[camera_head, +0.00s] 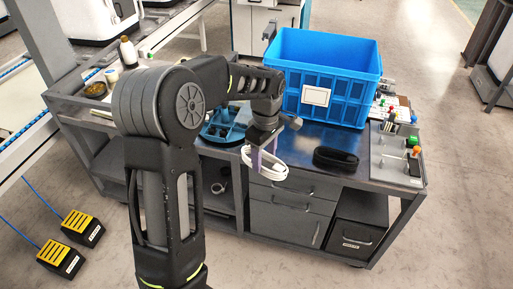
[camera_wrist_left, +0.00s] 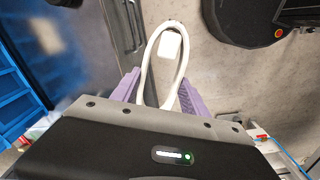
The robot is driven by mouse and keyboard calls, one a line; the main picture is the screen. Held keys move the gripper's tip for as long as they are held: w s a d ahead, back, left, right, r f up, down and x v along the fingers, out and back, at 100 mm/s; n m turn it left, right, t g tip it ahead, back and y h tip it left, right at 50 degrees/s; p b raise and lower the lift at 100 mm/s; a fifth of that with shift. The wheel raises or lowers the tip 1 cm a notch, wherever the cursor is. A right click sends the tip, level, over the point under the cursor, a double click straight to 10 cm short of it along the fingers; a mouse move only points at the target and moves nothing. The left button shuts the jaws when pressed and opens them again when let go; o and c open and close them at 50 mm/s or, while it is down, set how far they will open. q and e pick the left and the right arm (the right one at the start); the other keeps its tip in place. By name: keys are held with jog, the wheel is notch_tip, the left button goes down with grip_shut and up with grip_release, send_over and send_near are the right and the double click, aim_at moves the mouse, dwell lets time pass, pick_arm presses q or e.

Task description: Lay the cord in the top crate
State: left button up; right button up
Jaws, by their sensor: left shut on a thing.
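A white coiled cord (camera_head: 272,172) hangs from my left gripper (camera_head: 262,158), whose purple fingers are shut on it near the front edge of the workbench. In the left wrist view the cord (camera_wrist_left: 148,65) forms a loop with a white block (camera_wrist_left: 171,46) within it, between the purple fingers (camera_wrist_left: 158,97). A blue crate (camera_head: 350,99) with a white label stands on the bench, behind and to the right of the gripper. Its inner floor is mostly hidden. The crate also shows at the left edge of the left wrist view (camera_wrist_left: 18,90). My right gripper is out of view.
A black coiled cable (camera_head: 336,159) lies on the bench in front of the crate. A blue round fixture (camera_head: 222,128) is left of the gripper. A panel with coloured buttons (camera_head: 400,160) sits at the right end. Drawers (camera_head: 290,207) are below.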

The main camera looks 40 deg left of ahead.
pick_arm(q)
jog(key=s+d+f+m+p, duration=0.1)
jog(key=d+f+m+p, duration=0.1)
jog(key=d+f+m, duration=1.1)
jog(key=d+m, duration=0.2)
jog(key=m, duration=0.2)
jog(key=shift+s+m, duration=0.15)
jog(key=shift+m, duration=0.15)
jog(key=shift+d+f, duration=0.1)
